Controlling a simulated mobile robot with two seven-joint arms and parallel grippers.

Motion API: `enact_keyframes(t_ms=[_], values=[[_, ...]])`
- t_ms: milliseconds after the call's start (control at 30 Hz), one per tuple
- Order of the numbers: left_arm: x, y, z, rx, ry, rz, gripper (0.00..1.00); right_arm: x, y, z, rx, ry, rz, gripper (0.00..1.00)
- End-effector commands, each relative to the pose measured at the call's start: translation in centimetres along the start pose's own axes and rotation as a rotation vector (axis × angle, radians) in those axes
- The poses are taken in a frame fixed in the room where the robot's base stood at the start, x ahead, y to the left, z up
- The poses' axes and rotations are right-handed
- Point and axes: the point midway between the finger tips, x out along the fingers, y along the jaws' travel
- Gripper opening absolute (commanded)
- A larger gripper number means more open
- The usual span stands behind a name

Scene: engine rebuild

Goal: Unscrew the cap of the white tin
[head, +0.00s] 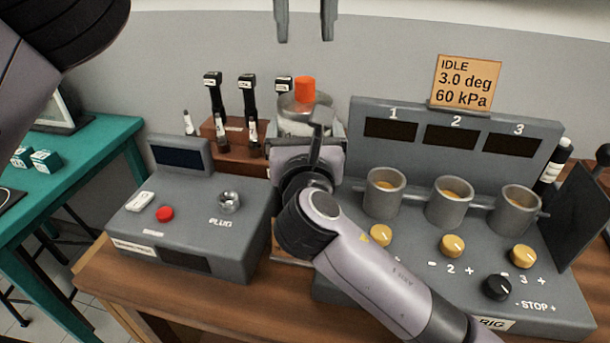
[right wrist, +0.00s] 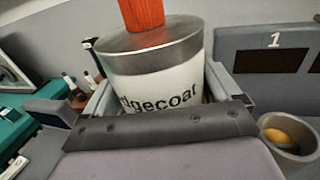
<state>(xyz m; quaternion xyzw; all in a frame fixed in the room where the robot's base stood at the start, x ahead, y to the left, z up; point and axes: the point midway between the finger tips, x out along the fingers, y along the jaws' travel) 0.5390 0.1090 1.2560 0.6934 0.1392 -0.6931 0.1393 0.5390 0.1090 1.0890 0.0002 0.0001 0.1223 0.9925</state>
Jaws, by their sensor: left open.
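The white tin (head: 298,119) stands behind my right gripper in the head view, with a grey metal top and an orange cap (head: 304,90) on it. In the right wrist view the tin (right wrist: 155,80) fills the middle, its label partly readable as "dgecoat", and the orange cap (right wrist: 142,14) is cut off by the top edge. My right gripper (right wrist: 160,95) has one finger on each side of the tin's body, seemingly touching it. My left gripper (head: 305,18) is open and empty, above the cap and apart from it, its fingers pointing down.
A grey rig (head: 455,210) with three cups and several knobs stands at right. A grey plug box (head: 195,220) with a red button is at left. A teal table (head: 85,165) is at far left.

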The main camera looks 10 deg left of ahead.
Motion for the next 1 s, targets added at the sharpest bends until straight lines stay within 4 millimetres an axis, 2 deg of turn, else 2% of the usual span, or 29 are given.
enact_keyframes(t_ms=[33, 133, 167, 367, 767, 1000], values=[[0.0, 0.0, 0.0, 0.0, 0.0, 0.0, 0.51, 0.0, 0.0, 0.0, -0.001, 0.0, 0.001, 0.41], [0.0, 0.0, 0.0, 0.0, 0.0, 0.0, 0.51, 0.0, 0.0, 0.0, -0.001, 0.0, 0.001, 0.09], [0.0, 0.0, 0.0, 0.0, 0.0, 0.0, 0.51, 0.0, 0.0, 0.0, -0.001, 0.0, 0.001, 0.05], [0.0, 0.0, 0.0, 0.027, 0.0, 0.0, 0.51, 0.0, 0.0, 0.0, -0.001, 0.0, 0.001, 0.05], [0.0, 0.0, 0.0, 0.366, 0.0, 0.0, 0.51, 0.0, 0.0, 0.0, -0.002, 0.001, 0.0, 0.05], [1.2, -0.1, -0.1, 0.396, -0.004, -0.002, 0.51, 0.0, 0.0, -0.1, -0.002, 0.001, 0.0, 0.05]])
